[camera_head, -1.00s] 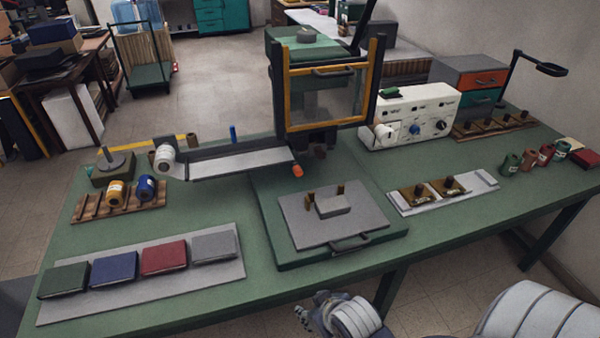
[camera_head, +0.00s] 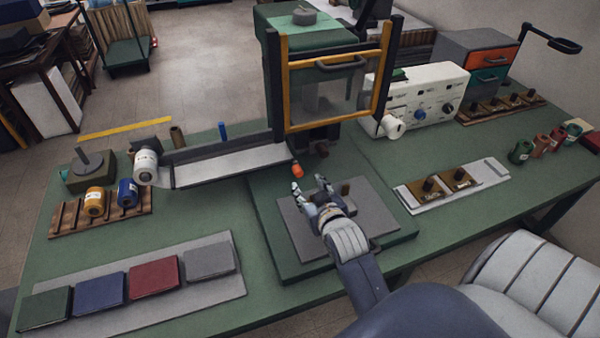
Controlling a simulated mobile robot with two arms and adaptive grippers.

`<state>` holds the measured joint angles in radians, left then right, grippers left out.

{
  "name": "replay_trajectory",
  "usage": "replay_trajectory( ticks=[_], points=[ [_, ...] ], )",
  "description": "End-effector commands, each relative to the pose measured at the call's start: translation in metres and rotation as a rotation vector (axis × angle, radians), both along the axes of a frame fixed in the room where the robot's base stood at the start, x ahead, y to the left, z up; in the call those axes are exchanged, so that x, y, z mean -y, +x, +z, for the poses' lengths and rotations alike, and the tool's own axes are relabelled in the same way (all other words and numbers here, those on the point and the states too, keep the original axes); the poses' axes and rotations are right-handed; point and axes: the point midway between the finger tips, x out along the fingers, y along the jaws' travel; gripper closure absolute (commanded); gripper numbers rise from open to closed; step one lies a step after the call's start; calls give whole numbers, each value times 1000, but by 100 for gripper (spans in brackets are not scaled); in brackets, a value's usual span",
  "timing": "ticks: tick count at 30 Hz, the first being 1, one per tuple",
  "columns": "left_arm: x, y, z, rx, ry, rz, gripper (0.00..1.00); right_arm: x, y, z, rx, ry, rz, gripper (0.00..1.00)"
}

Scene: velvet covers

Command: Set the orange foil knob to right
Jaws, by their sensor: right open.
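The orange foil knob (camera_head: 298,170) is a small orange cylinder at the front right end of the foil feed tray (camera_head: 222,162), by the foot of the press (camera_head: 325,75). My right gripper (camera_head: 309,187) is open and empty just below the knob in the picture, over the grey plate of the press bed. Its fingertips point toward the knob, with the left fingertip closest. I cannot tell whether that fingertip touches it. The gripper hides much of the plate and the block on it. My left gripper is not in view.
A white foil roll (camera_head: 146,167) sits at the tray's left end. The yellow-framed guard hangs above and behind the knob. A white control box (camera_head: 418,97) stands to the right. Several velvet-coloured books lie on a grey board (camera_head: 237,282) at front left. Green bench is clear between them.

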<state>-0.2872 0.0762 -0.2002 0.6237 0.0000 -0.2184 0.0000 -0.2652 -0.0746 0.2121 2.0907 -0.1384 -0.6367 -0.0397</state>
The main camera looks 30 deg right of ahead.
Motion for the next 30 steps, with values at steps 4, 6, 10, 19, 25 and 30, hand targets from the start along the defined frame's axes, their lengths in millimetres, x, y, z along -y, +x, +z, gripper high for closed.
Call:
replay_trajectory(
  ticks=[4, 6, 10, 19, 25, 30],
  points=[
    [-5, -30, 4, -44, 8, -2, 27, 7, 22, -7, 1, -1, 1, 57],
    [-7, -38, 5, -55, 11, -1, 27, 10, 32, -11, 1, 0, 0, 57],
    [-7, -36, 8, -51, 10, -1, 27, 15, 49, -19, -1, 1, 1, 57],
    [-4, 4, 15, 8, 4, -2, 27, 23, 74, -31, 0, 0, 1, 57],
    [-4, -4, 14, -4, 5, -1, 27, 25, 78, -33, -1, 1, 1, 57],
    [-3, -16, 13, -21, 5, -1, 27, 25, 78, -33, -1, 1, 1, 57]
  ],
)
